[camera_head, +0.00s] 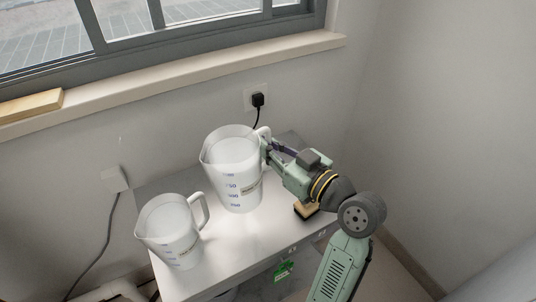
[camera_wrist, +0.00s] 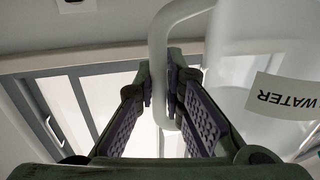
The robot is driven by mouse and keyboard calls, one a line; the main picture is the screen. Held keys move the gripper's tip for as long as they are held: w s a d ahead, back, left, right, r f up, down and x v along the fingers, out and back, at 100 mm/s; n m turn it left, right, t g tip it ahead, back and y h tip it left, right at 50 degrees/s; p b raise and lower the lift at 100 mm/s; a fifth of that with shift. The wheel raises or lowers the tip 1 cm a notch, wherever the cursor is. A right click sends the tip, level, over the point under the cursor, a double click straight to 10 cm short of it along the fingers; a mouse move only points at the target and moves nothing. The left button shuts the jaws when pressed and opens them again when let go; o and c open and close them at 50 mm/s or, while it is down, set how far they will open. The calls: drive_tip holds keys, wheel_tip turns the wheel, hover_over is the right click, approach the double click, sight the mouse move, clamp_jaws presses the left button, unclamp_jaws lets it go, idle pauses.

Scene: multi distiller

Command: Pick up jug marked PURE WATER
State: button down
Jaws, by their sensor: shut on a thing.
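The larger white jug (camera_head: 234,178) stands at the back of the small table, with blue scale marks and a label. In the wrist view this jug (camera_wrist: 270,55) fills the right side, and its label reads "WATER", upside down; the rest of the label is cut off. My gripper (camera_head: 268,146) reaches it from the right at its handle. In the wrist view my gripper (camera_wrist: 168,95) has its two padded fingers on either side of the white handle (camera_wrist: 158,50), shut on it. The head view does not show clearly whether the jug is lifted off the table.
A smaller white jug (camera_head: 171,236) stands at the table's front left, its handle toward the larger jug. The grey table (camera_head: 225,262) is against the wall, below a window sill (camera_head: 185,88). A plug (camera_head: 258,99) sits in a wall socket behind. A wooden-topped block (camera_head: 305,210) lies under my wrist.

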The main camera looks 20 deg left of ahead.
drive_tip(key=shift+r, duration=2.85)
drive_tip(key=shift+s, duration=0.15)
